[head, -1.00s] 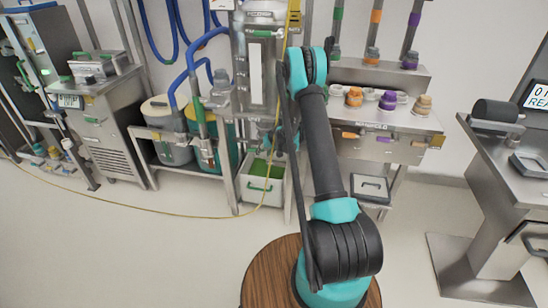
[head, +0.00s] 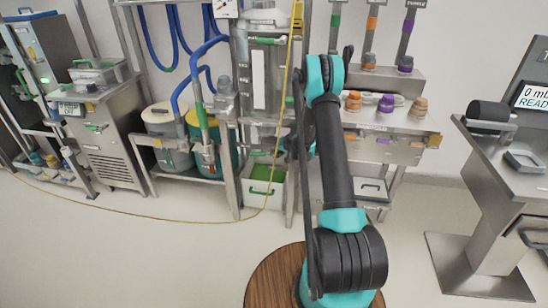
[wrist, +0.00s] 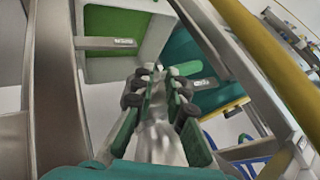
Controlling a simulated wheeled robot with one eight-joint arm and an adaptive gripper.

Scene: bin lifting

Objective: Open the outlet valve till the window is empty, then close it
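A tall steel vessel stands at the back in the head view, with a narrow pale upright window (head: 258,78) in its front. I cannot make out a level in it. Below is a white bin (head: 262,200) with green inside; it shows at upper left in the wrist view (wrist: 92,72). The outlet valve is mostly hidden behind my arm; a light green piece (wrist: 186,68), possibly its handle, shows beside my fingertips. My gripper (wrist: 155,76) has its fingers close together around grey metal that I cannot identify. Whether they grip anything is unclear.
A yellow hose (head: 280,130) hangs in front of the vessel and runs across the floor. Steel posts stand close to the gripper. Teal and grey tanks (head: 212,160) stand left of the bin. A steel bench with a display (head: 532,97) is at right. The front floor is clear.

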